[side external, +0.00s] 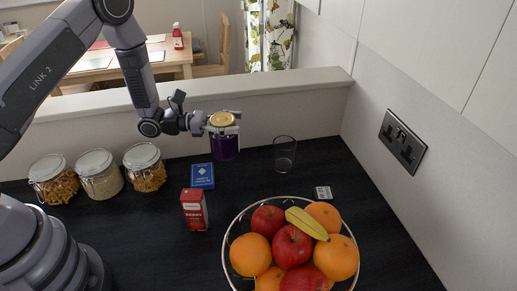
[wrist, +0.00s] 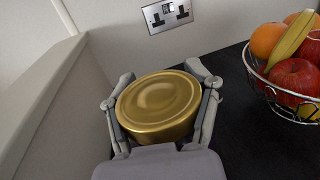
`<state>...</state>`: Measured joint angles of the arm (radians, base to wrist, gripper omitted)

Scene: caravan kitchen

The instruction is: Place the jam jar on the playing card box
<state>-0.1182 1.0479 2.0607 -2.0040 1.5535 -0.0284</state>
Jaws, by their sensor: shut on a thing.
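The jam jar (side external: 225,147), dark purple with a gold lid, is held upright in the air between the fingers of my gripper (side external: 223,124). In the wrist view its gold lid (wrist: 158,104) fills the space between the fingers of my gripper (wrist: 163,100). The playing card box (side external: 202,176), blue with a white emblem, lies flat on the dark worktop. In the side view it is below and a little left of the jar, with a gap between them. The card box does not show in the wrist view.
A red carton (side external: 194,209) stands in front of the card box. A clear glass (side external: 285,154) stands to the right. A fruit bowl (side external: 228,262) is at the front right. Several lidded jars (side external: 100,175) stand left. A low wall (side external: 290,108) runs behind.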

